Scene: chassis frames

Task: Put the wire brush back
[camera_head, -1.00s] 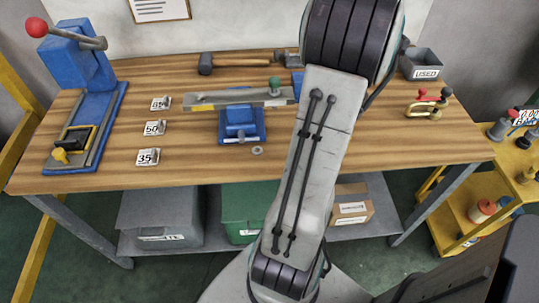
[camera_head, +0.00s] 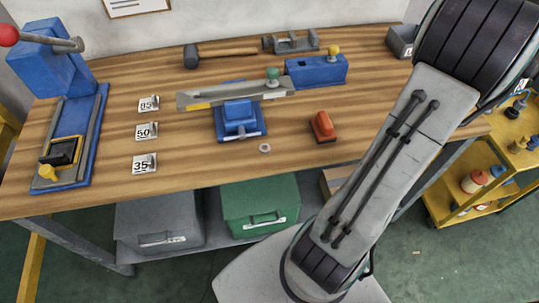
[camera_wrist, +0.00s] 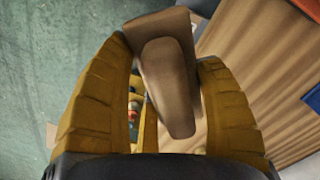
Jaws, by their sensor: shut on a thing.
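My gripper (camera_wrist: 164,53) shows in the wrist view with its two ochre fingers on either side of a brown object (camera_wrist: 168,85). It is shut on this object, which looks like the wire brush: a long rounded brown part in front of a wider flat brown part. Bristles cannot be made out. The held object is in front of the bench edge and the floor in the wrist view. In the head view, my arm hides the gripper and what it holds.
The wooden bench (camera_head: 190,185) carries a blue vise-like fixture (camera_head: 240,118), an orange-red block (camera_head: 323,126), a blue block (camera_head: 316,70) and a mallet (camera_head: 192,55). A grey bin (camera_head: 402,40) stands at the back right. A yellow cart (camera_head: 440,205) stands at the right.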

